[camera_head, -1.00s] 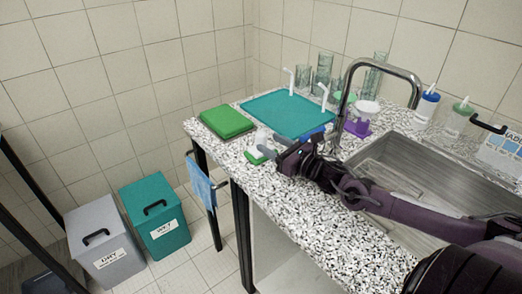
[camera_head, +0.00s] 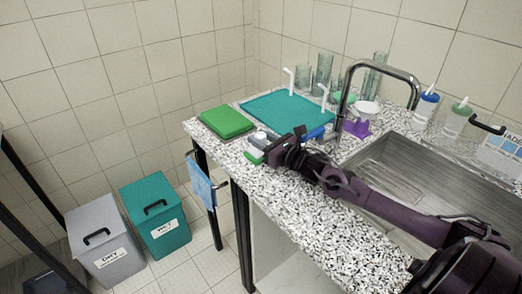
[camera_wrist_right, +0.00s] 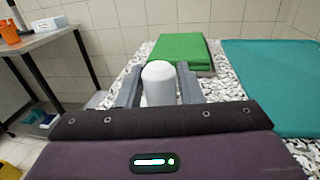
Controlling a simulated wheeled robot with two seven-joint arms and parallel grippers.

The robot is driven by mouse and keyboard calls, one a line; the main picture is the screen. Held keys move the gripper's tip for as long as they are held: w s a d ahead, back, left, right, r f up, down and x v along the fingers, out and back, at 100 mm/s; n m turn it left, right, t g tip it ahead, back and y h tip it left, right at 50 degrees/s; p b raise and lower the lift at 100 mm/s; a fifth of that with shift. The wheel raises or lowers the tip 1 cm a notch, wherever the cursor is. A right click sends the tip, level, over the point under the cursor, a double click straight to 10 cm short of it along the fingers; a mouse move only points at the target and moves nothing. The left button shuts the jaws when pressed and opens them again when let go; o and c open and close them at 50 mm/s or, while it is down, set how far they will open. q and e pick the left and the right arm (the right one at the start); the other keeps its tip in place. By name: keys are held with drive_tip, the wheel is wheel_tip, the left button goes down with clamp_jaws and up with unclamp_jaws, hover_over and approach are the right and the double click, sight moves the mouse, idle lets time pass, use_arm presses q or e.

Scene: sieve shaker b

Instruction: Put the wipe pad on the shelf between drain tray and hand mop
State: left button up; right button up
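My right gripper (camera_head: 268,147) is at the counter's front-left part, around a small white-topped object (camera_head: 262,136) with a green part (camera_head: 253,156) at its base. In the right wrist view the rounded white top (camera_wrist_right: 158,82) stands between the two spread fingers; firm contact does not show. A flat green pad or slab (camera_head: 226,122) lies at the counter's left end, and also shows in the wrist view (camera_wrist_right: 180,50). The teal drain tray (camera_head: 285,113) lies behind the gripper. I cannot tell by name which object is the wipe pad or hand mop. My left gripper is not in view.
A blue item (camera_head: 314,134) lies beside the tray. The sink (camera_head: 400,170) and tap (camera_head: 345,100) are to the right. Glasses stand behind the tray. A blue cloth (camera_head: 200,184) hangs at the counter's left side. Grey (camera_head: 104,235) and teal (camera_head: 155,215) bins stand on the floor.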

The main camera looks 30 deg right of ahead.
drive_tip(key=c, duration=0.6)
drive_tip(key=shift+c, duration=0.2)
drive_tip(key=shift+r, duration=0.15)
